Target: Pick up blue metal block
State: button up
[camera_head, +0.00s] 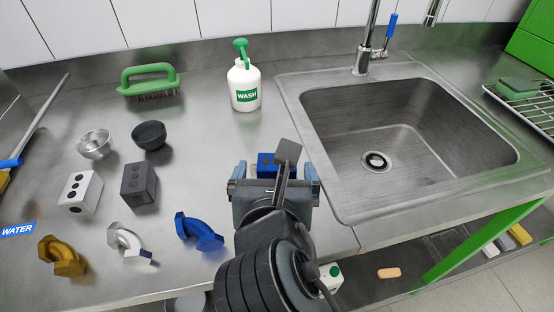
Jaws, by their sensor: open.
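The blue metal block (267,165) is on the steel counter, left of the sink. My arm and gripper cover much of it, and only its upper part shows beyond the gripper. My gripper (275,177) is open, with one finger at each side of the block as seen from the head camera. I cannot tell whether the fingers touch it or how far above the counter they are.
A silver block (80,191) and a dark grey block (138,183) stand to the left. Blue (198,232), silver (131,243) and brass (61,256) elbows lie in front. A WASH bottle (244,84) stands behind. The sink (400,130) opens on the right.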

jog(key=shift+x, duration=3.2)
jog(key=shift+s+d+f, duration=0.1)
jog(key=shift+f, duration=0.05)
jog(key=shift+c, duration=0.5)
jog(key=c, duration=1)
jog(key=shift+c, duration=0.6)
